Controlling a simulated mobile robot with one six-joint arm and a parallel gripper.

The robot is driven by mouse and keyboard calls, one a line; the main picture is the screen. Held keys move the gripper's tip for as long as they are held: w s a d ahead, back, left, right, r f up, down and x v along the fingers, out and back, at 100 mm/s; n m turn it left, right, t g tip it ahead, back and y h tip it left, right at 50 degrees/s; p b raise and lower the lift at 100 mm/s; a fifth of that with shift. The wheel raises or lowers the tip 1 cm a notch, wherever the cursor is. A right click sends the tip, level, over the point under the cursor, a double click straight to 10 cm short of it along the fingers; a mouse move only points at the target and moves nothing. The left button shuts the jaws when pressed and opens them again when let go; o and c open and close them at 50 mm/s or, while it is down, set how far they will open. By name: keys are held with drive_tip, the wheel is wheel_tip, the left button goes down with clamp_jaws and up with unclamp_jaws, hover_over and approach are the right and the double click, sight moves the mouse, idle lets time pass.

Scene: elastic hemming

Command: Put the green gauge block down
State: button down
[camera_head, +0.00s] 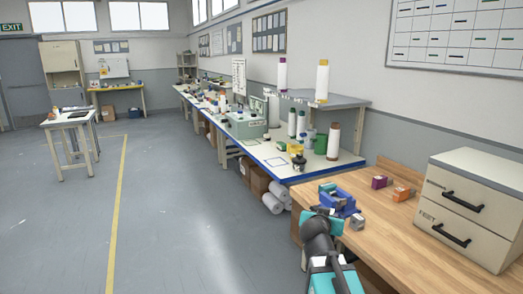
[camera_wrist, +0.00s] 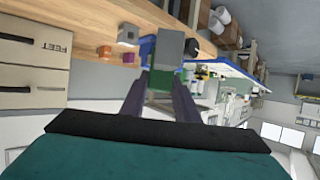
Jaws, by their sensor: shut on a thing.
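The green gauge block (camera_wrist: 161,77), green with a grey part, sits between the fingertips of my gripper (camera_wrist: 160,92) in the wrist view. The gripper is shut on it. In the head view my gripper (camera_head: 326,207) is at the left edge of the wooden bench, beside a blue fixture (camera_head: 343,203). A small green patch shows at its far end, too small to tell apart clearly. The blue fixture (camera_wrist: 147,48) is partly hidden behind the block in the wrist view. I cannot tell whether the block touches anything below it.
The wooden bench (camera_head: 390,228) also bears a purple block (camera_head: 379,182), an orange block (camera_head: 403,193), a grey block (camera_head: 357,221) and a two-drawer cabinet (camera_head: 477,205). The bench front between cabinet and grey block is clear. A long blue-edged table (camera_head: 285,172) stands beyond.

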drive_tip(key=w+a+r+n+t+y, duration=0.1)
drive_tip(key=w+a+r+n+y, duration=0.1)
drive_tip(key=a+r+n+y, duration=0.3)
drive_tip(key=shift+w+a+r+y, duration=0.2)
drive_tip(key=shift+a+r+y, duration=0.2)
drive_tip(key=shift+r, duration=0.1)
drive_tip(key=shift+s, duration=0.1)
idle(0.7)
